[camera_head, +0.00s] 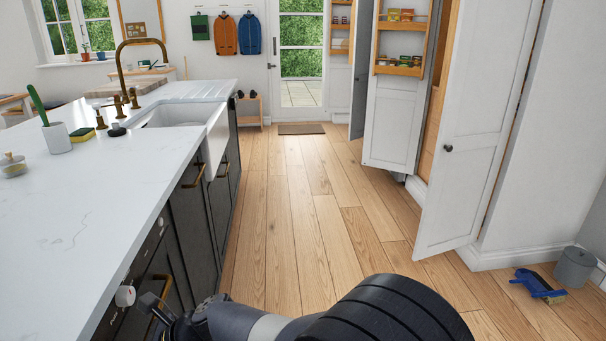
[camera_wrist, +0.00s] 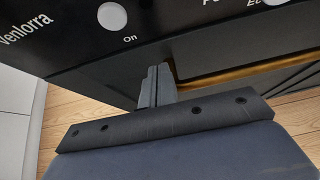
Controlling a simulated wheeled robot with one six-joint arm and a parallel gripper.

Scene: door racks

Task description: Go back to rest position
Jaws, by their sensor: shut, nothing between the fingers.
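My gripper (camera_head: 152,302) is low at the left in the head view, in front of the dark appliance front (camera_head: 137,288) under the worktop. In the wrist view its fingers (camera_wrist: 157,84) are together with nothing between them. They point at the black panel (camera_wrist: 165,30), which carries a white round button (camera_wrist: 112,17) marked "On". A brass bar handle (camera_wrist: 225,77) passes just beyond the fingertips; I cannot tell whether they touch it. My arm reaches in from the bottom of the head view.
The white worktop (camera_head: 75,205) with a sink (camera_head: 178,115) runs along the left. Open white cupboard doors (camera_head: 478,130) stand into the room at the right. A blue dustpan (camera_head: 538,285) and grey bin (camera_head: 575,266) are on the floor at right. The wooden floor (camera_head: 300,220) between is clear.

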